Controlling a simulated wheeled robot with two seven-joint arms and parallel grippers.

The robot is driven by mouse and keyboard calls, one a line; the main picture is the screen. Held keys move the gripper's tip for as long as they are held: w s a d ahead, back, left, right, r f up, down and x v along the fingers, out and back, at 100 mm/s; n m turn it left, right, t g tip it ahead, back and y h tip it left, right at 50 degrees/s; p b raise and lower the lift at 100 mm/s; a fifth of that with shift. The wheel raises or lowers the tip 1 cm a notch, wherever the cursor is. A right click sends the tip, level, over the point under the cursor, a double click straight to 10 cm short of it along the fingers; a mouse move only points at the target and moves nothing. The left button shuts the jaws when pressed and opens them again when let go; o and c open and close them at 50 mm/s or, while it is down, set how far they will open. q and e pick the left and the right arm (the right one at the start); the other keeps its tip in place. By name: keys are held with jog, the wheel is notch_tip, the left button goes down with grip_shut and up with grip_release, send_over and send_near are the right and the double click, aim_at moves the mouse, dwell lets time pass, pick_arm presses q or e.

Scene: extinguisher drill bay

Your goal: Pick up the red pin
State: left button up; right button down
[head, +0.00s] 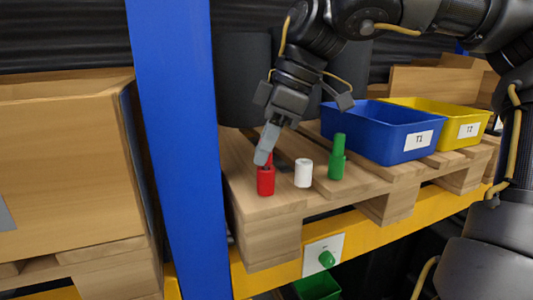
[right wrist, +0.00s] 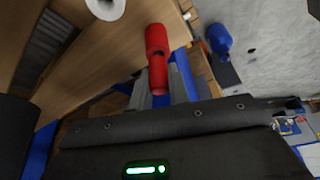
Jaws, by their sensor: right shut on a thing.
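The red pin (head: 265,182) is upright at the near left corner of the wooden pallet (head: 275,208). It has a wide body and a narrower upper part. My right gripper (head: 264,157) reaches down from above and is shut on the narrow upper part. The fingers hide part of that top in the head view. In the right wrist view the red pin (right wrist: 157,42) extends out from between the fingers (right wrist: 161,88). I cannot tell whether its base touches the board. My left gripper is not in view.
A white cylinder (head: 303,173) and a green pin (head: 337,160) stand close to the right. Behind are a blue bin (head: 375,140) marked T1 and a yellow bin (head: 448,124) marked T2. A blue post (head: 178,150) rises at the left, beside a cardboard box (head: 60,165).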

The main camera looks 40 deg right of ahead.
notch_tip(320, 180, up, 7)
jog(key=shift+f+b, duration=0.15)
jog(key=shift+b, duration=0.5)
jog(key=shift+s+a+r+p, duration=0.1)
jog(key=shift+a+r+p, duration=0.05)
jog(key=shift+r+p, duration=0.6)
jog(key=shift+r, duration=0.55)
jog(key=shift+d+f, duration=0.1)
jog(key=shift+d, duration=0.15)
